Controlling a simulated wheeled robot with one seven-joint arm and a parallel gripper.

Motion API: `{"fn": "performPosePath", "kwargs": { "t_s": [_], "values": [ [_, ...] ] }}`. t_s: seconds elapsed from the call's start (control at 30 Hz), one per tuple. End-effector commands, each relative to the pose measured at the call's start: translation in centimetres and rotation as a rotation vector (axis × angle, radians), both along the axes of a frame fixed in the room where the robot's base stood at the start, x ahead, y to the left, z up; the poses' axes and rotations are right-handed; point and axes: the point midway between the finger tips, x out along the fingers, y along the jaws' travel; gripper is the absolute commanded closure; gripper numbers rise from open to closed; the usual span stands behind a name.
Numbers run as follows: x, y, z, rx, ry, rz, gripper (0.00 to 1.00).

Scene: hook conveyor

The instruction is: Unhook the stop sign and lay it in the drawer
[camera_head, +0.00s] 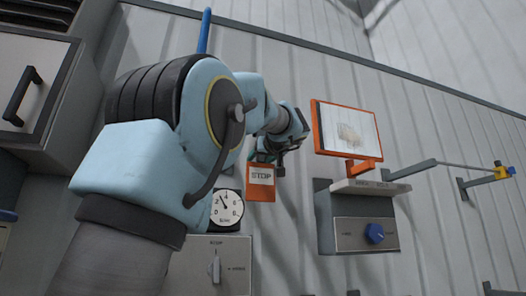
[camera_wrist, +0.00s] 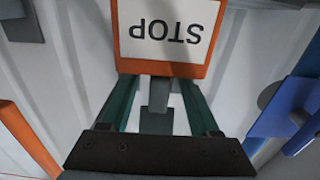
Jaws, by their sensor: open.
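The stop sign (camera_head: 261,182) is a small orange-framed plate with a white face, hanging near the wall just below my gripper (camera_head: 272,157). In the wrist view the sign (camera_wrist: 168,32) fills the top middle, upside down. My gripper (camera_wrist: 160,85) is open, its two green fingers pointing at the sign's orange edge. A grey upright piece (camera_wrist: 157,98) shows between the fingers. I cannot tell whether the fingers touch the sign, and its hook is hidden. A grey front with a black handle (camera_head: 22,95) is at the upper left; I cannot tell whether it is the drawer.
An orange-framed screen (camera_head: 347,130) stands right of the sign, above a grey box with a blue knob (camera_head: 374,233). A round dial (camera_head: 226,208) and a switch panel (camera_head: 211,265) are below. A rail with a yellow-and-blue end (camera_head: 502,171) is at the right.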

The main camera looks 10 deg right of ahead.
Motion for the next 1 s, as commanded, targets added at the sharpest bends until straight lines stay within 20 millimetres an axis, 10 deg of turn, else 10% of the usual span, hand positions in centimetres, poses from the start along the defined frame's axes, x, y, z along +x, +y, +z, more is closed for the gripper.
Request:
{"fn": "performPosePath", "kwargs": {
  "t_s": [0.27, 0.8, 1.0],
  "values": [
    [0.11, -0.02, -0.09, 0.0, 0.0, -0.001, 0.38],
    [0.09, -0.02, -0.05, 0.0, 0.0, -0.001, 0.98],
    [0.09, -0.02, -0.05, 0.0, 0.0, -0.001, 1.0]
  ]
}}
